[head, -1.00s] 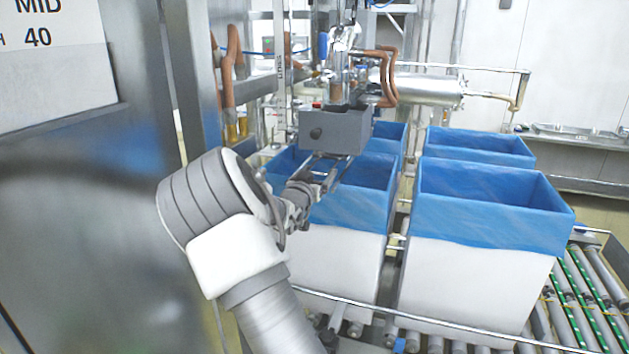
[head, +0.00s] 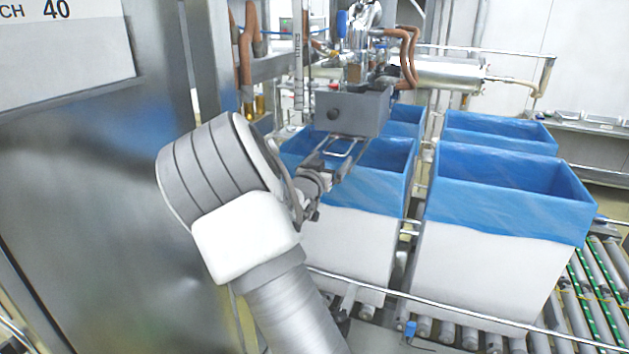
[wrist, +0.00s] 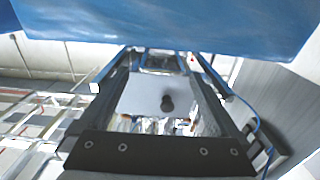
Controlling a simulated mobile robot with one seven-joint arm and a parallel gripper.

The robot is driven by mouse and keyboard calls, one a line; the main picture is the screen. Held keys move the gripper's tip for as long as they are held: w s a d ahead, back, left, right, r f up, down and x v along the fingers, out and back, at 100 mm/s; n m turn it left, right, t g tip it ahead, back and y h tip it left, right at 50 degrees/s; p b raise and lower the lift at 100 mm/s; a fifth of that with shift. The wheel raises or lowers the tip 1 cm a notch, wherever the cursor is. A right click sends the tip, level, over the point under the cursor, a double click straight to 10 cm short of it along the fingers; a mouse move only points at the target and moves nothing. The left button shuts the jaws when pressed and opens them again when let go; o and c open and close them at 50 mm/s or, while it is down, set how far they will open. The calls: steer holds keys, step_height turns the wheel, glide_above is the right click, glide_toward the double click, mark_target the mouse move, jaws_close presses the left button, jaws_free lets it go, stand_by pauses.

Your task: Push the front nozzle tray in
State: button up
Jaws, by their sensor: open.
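The front nozzle tray is a grey box (head: 352,111) with a dark round knob on its front face. It sits under the filling nozzle (head: 357,60), above the rear part of the near left lined box. My gripper (head: 342,150) is open and empty, just below and in front of the tray in the head view. In the wrist view the tray's pale front face (wrist: 140,95) and dark knob show between my two spread fingers (wrist: 160,60). I cannot tell whether a finger touches the tray. How far out the tray stands is unclear.
White boxes with blue liners stand below, the near left one (head: 345,240) under my gripper and another (head: 500,270) to its right. A steel cabinet (head: 90,200) is close on the left. Copper-coloured hoses (head: 408,60) and pipes crowd the nozzle. Roller conveyors (head: 590,300) run at right.

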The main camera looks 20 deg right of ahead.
steer(key=v, duration=1.2)
steer(key=shift+s+a, duration=0.25)
steer(key=shift+a, duration=0.05)
